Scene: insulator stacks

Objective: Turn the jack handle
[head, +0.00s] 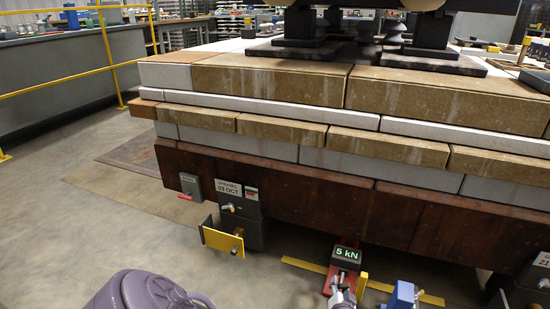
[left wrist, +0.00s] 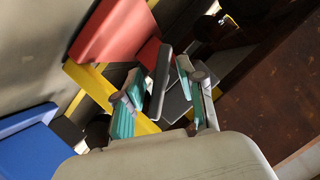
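The red jack (head: 343,279) stands on the floor in front of the stack's brown base, with a "5 kN" display (head: 347,254) on top. My left gripper (head: 345,296) is at the bottom of the head view, close to the jack and mostly cut off. In the left wrist view its teal-padded fingers (left wrist: 160,78) are apart. A grey bar (left wrist: 161,82), perhaps the jack handle, shows between them, with gaps on both sides. I cannot tell whether it is touched. A red body (left wrist: 118,35) is just beyond. My right gripper is not in view.
A blue block (head: 402,295) stands right of the jack; blue also shows in the left wrist view (left wrist: 35,145). Yellow strips (head: 304,265) lie on the floor. The layered stack (head: 330,135) overhangs behind. A dark box with a yellow plate (head: 220,240) is at left. Open floor lies further left.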

